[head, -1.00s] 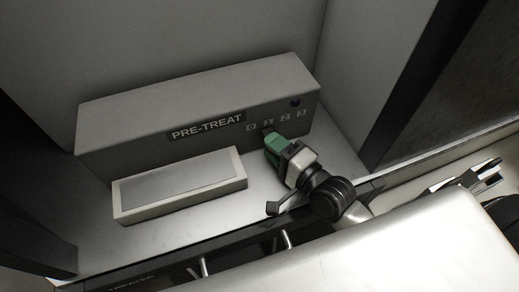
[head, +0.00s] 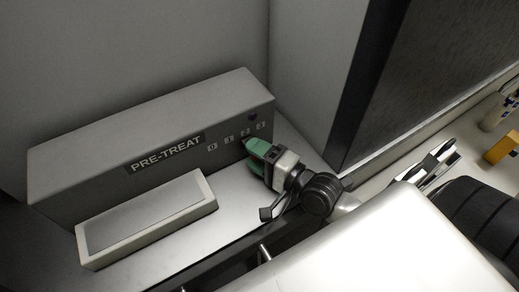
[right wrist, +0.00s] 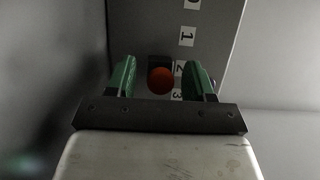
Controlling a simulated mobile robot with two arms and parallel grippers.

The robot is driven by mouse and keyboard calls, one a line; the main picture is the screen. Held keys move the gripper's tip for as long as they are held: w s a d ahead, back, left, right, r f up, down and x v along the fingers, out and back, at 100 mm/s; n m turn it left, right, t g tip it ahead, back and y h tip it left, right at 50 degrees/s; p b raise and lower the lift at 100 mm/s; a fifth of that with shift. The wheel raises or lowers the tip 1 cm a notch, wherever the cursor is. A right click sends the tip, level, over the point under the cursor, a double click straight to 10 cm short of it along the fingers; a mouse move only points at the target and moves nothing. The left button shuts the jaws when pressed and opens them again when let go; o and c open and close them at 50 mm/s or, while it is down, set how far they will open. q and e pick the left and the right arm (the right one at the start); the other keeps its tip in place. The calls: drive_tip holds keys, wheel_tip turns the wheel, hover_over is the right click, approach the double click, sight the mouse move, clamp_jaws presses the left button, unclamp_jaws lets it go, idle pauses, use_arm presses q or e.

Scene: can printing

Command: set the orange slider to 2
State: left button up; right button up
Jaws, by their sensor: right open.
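The orange slider (right wrist: 161,79) shows as a round knob in a dark slot in the right wrist view, beside the number column and level with about the 2 or just past it toward the 3. My right gripper (right wrist: 163,76) is open, with one green finger on each side of the knob and a visible gap at each. In the head view the right gripper (head: 256,155) is at the face of the PRE-TREAT box (head: 70,180), below the 2 label (head: 245,132), and hides the slider. My left gripper is not in view.
A low pale tray-like block (head: 145,215) stands in front of the box, left of the gripper. A dark upright frame (head: 360,85) rises on the right. An orange block (head: 502,146) lies at the far right edge.

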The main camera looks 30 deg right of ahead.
drive_tip(key=b+v, duration=0.3)
drive_tip(key=v, duration=0.6)
drive_tip(key=shift+s+d+f+b, duration=0.1)
drive_tip(key=shift+s+f+b, duration=0.05)
drive_tip(key=shift+s+b, duration=0.15)
drive_tip(key=shift+s+d, duration=0.3)
drive_tip(key=shift+s, duration=0.25)
